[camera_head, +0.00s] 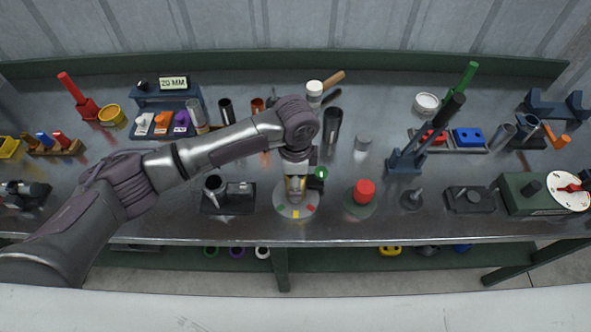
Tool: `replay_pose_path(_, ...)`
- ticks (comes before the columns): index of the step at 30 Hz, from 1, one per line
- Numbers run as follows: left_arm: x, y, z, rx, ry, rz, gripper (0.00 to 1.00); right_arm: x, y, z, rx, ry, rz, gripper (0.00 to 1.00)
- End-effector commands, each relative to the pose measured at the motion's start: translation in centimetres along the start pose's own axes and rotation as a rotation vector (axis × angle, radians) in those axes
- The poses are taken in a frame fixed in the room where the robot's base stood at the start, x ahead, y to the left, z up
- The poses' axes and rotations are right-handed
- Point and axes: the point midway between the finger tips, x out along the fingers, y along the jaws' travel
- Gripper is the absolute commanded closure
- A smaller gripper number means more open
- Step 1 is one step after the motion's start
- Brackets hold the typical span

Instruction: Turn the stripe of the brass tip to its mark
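My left arm reaches in from the left, and its gripper (297,189) points down over a round grey dial base (283,210) near the bench's front edge. The base has red, yellow and green marks on its front rim. A small brass-coloured part (295,184) shows between the fingers, mostly hidden by them. I cannot tell whether the fingers touch it or just stand around it. Its stripe is not clear to see. A small green disc (321,172) shows just right of the gripper. My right gripper is not in view.
A red button (364,191) on a green base stands close to the right. A dark block (240,195) with a metal cup is close on the left. Racks, cups and a "20 MM" display (173,83) stand behind. Some bare bench lies between the dial and its neighbours.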

Motion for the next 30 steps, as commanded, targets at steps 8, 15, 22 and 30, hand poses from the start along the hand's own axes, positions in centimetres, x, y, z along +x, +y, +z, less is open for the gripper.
replay_pose_path(8,0.1,0.0,0.0,0.0,0.0,0.0,0.19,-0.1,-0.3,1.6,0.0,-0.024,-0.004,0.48)
replay_pose_path(15,0.1,0.0,0.0,0.0,0.001,0.0,0.59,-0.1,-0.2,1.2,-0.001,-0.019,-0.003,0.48)
replay_pose_path(22,0.0,0.0,0.0,-0.001,0.001,0.0,0.87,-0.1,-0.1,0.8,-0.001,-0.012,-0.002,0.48)
replay_pose_path(30,-0.2,0.0,-0.1,-0.081,0.002,0.001,0.87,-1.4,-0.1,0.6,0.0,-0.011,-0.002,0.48)
